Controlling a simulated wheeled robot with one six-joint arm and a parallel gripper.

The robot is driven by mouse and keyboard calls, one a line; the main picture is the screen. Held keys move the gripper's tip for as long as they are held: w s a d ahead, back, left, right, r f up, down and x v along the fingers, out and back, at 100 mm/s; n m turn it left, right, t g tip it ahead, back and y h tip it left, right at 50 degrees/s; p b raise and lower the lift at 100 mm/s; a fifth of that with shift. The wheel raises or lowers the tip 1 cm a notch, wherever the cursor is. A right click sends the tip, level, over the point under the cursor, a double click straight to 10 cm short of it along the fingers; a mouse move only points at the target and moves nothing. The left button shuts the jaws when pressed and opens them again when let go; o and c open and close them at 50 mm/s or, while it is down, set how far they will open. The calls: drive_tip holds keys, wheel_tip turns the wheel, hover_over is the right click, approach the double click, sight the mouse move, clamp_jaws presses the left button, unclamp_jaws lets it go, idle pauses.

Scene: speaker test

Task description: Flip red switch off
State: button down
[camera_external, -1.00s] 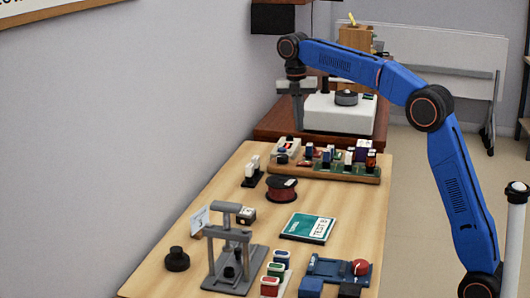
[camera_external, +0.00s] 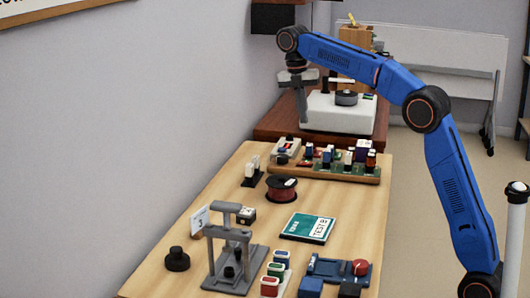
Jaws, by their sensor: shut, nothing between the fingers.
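A red switch (camera_external: 269,286) sits at the front edge of the wooden table, nearest in a row with a green switch (camera_external: 275,270) and a blue switch (camera_external: 282,257). Its on or off position is too small to tell. My gripper (camera_external: 302,119) points down at the far end of the table, above and behind the tray of parts, well away from the switches. It is shut and empty.
A grey press stand (camera_external: 236,267) stands left of the switches, and a blue fixture with a red knob (camera_external: 360,267) stands right of them. A teal booklet (camera_external: 308,227), a dark red spool (camera_external: 281,189) and a wooden parts tray (camera_external: 340,175) lie farther back. Bare tabletop shows between them.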

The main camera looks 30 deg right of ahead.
sight(309, 163)
drive_tip(key=shift+f, duration=0.15)
drive_tip(key=f, duration=0.4)
drive_tip(key=s+d+f, duration=0.1)
drive_tip(key=f, duration=0.8)
drive_tip(key=shift+s+d+f, duration=0.15)
drive_tip(key=shift+s+f, duration=0.05)
drive_tip(key=shift+f, duration=0.1)
